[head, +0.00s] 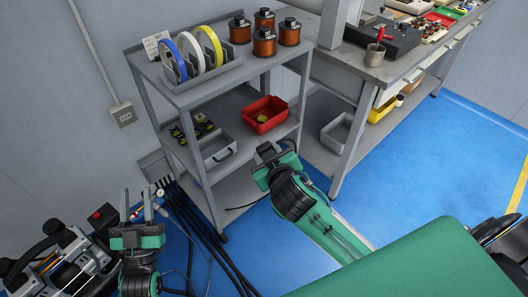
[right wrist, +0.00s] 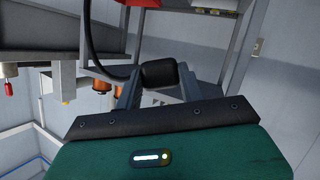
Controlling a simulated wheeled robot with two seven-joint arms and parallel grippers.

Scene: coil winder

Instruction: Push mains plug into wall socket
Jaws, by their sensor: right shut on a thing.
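The wall socket (head: 123,115) is a small grey box on the wall at the left, below a vertical conduit. It also shows at the right of the right wrist view (right wrist: 257,47). My right gripper (head: 268,151) is in front of the shelf rack, well to the right of the socket. In the right wrist view it is shut on the black mains plug (right wrist: 159,73), with a black cable (right wrist: 92,45) curving away. The plug's pins are not visible.
A workbench (head: 384,70) stands at the back right. Blue floor is open at the right.

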